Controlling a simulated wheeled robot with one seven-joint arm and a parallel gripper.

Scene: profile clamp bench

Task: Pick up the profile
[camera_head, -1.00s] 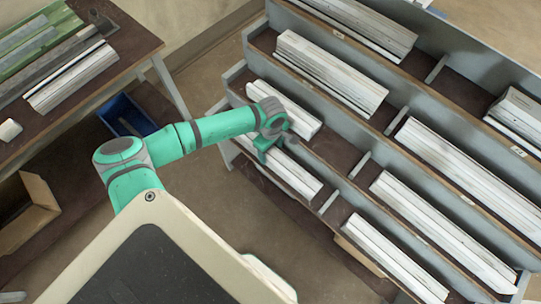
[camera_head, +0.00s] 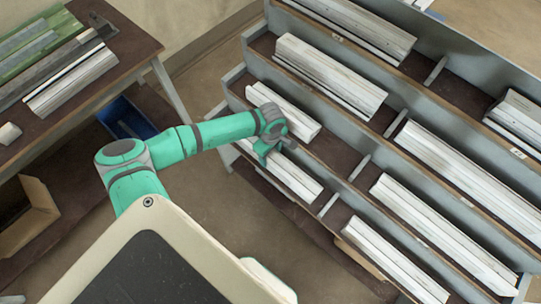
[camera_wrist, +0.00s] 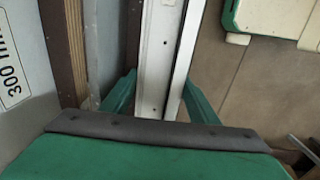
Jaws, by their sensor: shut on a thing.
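The profile (camera_head: 297,180) is a long white-grey bar at the left end of the lowest rack tier. My gripper (camera_head: 264,153) reaches down over it, partly hidden by my wrist. In the wrist view the profile (camera_wrist: 154,55) runs lengthwise between two green fingers of my gripper (camera_wrist: 160,98). The fingers are shut on it, one on each side. A groove runs along its length. I cannot tell whether it is clear of the shelf.
A stepped rack (camera_head: 352,160) holds several other white profile stacks, one (camera_head: 284,110) just behind the gripper. A wooden bench (camera_head: 121,47) with bars stands at upper left, above a blue bin (camera_head: 127,117). A cardboard box (camera_head: 32,215) is at left. Floor is open between bench and rack.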

